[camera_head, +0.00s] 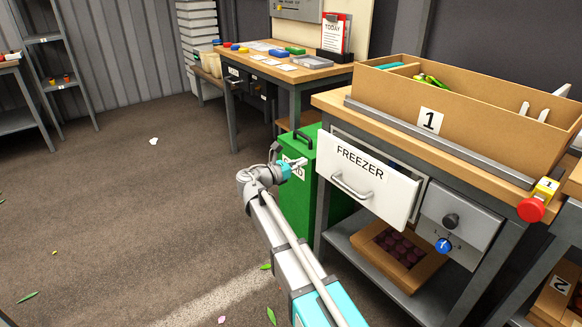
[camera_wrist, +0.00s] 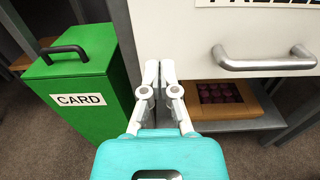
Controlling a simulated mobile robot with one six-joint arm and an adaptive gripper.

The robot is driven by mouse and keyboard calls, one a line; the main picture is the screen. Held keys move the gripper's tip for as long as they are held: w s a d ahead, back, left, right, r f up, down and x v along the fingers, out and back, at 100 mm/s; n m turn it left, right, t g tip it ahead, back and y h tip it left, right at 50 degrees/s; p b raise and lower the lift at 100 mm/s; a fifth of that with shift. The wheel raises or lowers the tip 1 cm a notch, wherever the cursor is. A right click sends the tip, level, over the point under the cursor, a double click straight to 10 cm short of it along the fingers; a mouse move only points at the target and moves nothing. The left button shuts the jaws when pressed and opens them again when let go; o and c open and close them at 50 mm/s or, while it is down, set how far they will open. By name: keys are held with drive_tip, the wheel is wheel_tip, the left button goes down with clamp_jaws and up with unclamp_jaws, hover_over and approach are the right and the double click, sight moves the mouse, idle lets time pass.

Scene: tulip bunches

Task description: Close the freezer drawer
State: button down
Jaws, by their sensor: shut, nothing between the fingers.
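The white freezer drawer (camera_head: 362,192) with a "FREEZER" label stands pulled out from the workbench at the right in the head view. Its front also shows at the upper right of the wrist view (camera_wrist: 180,35), with its metal handle (camera_wrist: 265,62). My gripper (camera_wrist: 160,66) is shut and empty. In the head view my gripper (camera_head: 303,163) is left of the drawer, in front of the green bin. I cannot tell whether the fingertips touch the drawer.
A green bin (camera_wrist: 80,75) labelled "CARD" stands left of the drawer. A wooden tray (camera_wrist: 258,98) lies on the shelf below. A cardboard box (camera_head: 460,122) marked 1 and a red button (camera_head: 531,210) are on the bench top. The floor at left is mostly clear.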

sight(323, 153)
drive_tip(key=x, duration=0.7)
drive_tip(key=shift+w+d, duration=0.15)
drive_tip(key=shift+d, duration=0.05)
drive_tip(key=shift+w, duration=0.1)
